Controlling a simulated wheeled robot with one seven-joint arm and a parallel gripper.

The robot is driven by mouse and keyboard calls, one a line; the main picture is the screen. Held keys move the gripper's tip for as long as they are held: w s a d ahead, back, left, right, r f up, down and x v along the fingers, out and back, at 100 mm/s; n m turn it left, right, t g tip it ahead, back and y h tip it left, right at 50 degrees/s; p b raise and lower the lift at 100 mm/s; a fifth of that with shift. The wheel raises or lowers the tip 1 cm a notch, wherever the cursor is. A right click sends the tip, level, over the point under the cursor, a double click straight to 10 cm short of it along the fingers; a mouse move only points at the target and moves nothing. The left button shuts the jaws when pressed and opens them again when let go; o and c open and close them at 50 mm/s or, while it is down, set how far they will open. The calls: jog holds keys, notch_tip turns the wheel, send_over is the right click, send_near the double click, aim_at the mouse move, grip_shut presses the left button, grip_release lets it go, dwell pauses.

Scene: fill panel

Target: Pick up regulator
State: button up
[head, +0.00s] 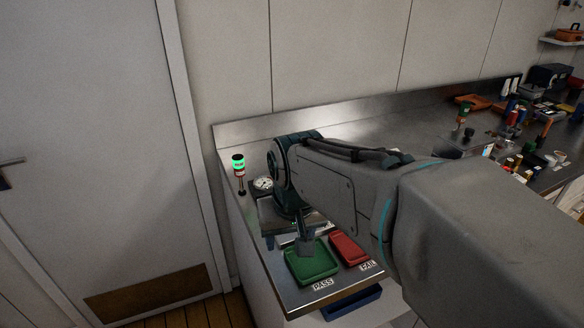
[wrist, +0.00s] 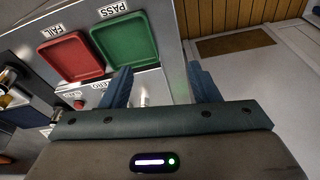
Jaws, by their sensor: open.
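My gripper (head: 306,242) hangs low over the counter's left end, by the back edge of the green tray in the head view. In the wrist view its two blue fingers (wrist: 162,88) are spread apart, with nothing clearly held between them. A small pale upright part (wrist: 145,97) shows between the fingers, too unclear to name. A black and brass fitting (wrist: 8,82) is cut off at the wrist view's left edge; I cannot tell whether it is the regulator. My arm hides part of the fixture in the head view.
The green PASS tray (head: 313,264) and red FAIL tray (head: 347,249) look empty. A round gauge (head: 262,184) and a green-lit signal light (head: 239,167) stand behind my gripper. Several tools and bottles (head: 515,115) crowd the counter's right. The counter's left edge borders open floor.

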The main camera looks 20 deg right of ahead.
jog(key=w+d+r+m+g+h+p, duration=0.1)
jog(key=w+d+r+m, duration=0.25)
jog(key=w+d, duration=0.5)
jog(key=w+d+r+m, duration=0.2)
jog(key=w+d+m, duration=0.25)
jog(key=w, duration=0.65)
jog(key=shift+n, duration=0.4)
jog(key=f, duration=0.5)
jog(key=w+d+f, duration=0.1)
jog(key=f, duration=0.1)
jog(key=shift+f, duration=0.3)
jog(key=shift+s+d+f+p, duration=0.1)
jog(key=shift+d+f+p, duration=0.1)
jog(key=shift+f, duration=1.2)
jog(key=shift+d+f+p, duration=0.15)
jog(key=shift+f+p, duration=0.05)
jog(key=shift+f, duration=1.15)
jog(key=shift+c, duration=0.3)
grip_shut()
jog(key=shift+r, duration=0.15)
